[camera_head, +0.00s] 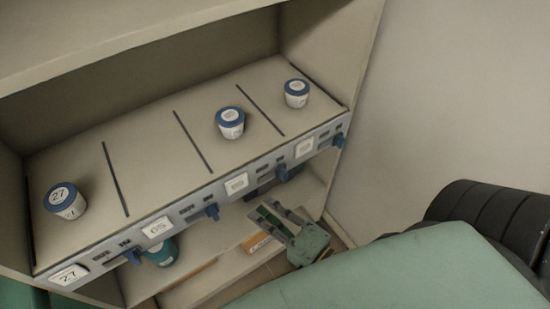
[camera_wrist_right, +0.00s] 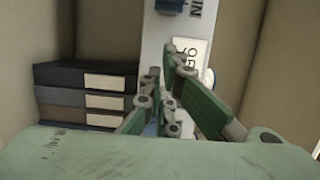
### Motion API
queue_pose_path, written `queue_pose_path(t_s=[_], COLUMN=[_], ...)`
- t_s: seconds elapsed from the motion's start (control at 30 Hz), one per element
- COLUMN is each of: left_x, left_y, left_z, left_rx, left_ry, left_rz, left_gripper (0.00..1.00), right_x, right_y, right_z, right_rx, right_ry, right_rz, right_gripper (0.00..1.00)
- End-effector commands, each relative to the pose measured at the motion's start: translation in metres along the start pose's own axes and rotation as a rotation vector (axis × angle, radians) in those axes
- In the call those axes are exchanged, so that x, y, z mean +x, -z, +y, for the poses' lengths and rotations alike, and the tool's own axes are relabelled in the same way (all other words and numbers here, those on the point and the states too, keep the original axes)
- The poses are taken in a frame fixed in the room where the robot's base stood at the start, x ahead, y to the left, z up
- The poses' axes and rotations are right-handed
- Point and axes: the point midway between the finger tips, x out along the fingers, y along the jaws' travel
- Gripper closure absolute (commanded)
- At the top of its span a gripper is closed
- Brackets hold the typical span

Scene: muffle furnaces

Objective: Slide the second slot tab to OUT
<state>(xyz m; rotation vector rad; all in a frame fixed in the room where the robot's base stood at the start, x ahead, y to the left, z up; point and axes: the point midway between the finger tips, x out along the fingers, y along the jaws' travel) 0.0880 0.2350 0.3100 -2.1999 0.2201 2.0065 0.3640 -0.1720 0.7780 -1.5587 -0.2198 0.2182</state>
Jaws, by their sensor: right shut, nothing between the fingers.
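The front rail (camera_head: 190,209) of the shelf carries several blue slot tabs. Counting from the left, the second slot tab (camera_head: 211,211) sits toward the right of its slot's section, right of a white label (camera_head: 158,227). The second bay has no cup. My right gripper (camera_head: 266,210) is shut and empty below the rail, right of that tab and apart from it. In the right wrist view the gripper (camera_wrist_right: 160,75) is in front of a numbered label (camera_wrist_right: 187,50); a blue tab (camera_wrist_right: 170,6) shows at the top edge, its slot unclear. My left gripper is not visible.
Blue-lidded cups stand in the first (camera_head: 66,201), third (camera_head: 230,122) and fourth (camera_head: 296,93) bays. A teal-lidded jar (camera_head: 161,250) stands on the lower shelf. Stacked dark boxes (camera_wrist_right: 85,92) show in the wrist view. A side panel (camera_head: 335,45) closes the shelf's right.

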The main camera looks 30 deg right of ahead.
Motion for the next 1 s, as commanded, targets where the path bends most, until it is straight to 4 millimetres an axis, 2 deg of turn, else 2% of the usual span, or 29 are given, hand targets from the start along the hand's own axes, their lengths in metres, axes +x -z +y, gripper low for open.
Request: queue_pose_path(t_s=[0.03, 0.2, 0.3, 0.5, 0.9, 1.0], left_x=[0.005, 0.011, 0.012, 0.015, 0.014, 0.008], left_y=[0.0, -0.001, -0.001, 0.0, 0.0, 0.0], left_z=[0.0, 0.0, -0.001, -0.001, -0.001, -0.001], left_rx=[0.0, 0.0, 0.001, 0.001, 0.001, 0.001], left_ry=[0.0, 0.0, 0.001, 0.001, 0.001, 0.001], left_rz=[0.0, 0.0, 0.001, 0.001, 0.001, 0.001], left_gripper=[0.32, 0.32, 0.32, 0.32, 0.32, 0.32], right_x=[0.013, 0.048, 0.048, 0.052, 0.052, 0.055], right_y=[0.0, 0.0, -0.018, -0.036, -0.039, -0.049], right_z=[0.001, 0.001, 0.002, 0.001, 0.0, -0.002], right_rx=[0.001, 0.0, 0.004, 0.0, -0.001, 0.002], right_ry=[0.006, 0.005, -0.001, -0.002, -0.002, -0.001], right_rz=[0.003, 0.001, 0.002, 0.001, 0.0, 0.001], right_gripper=[1.0, 1.0, 1.0, 1.0, 1.0, 1.0])
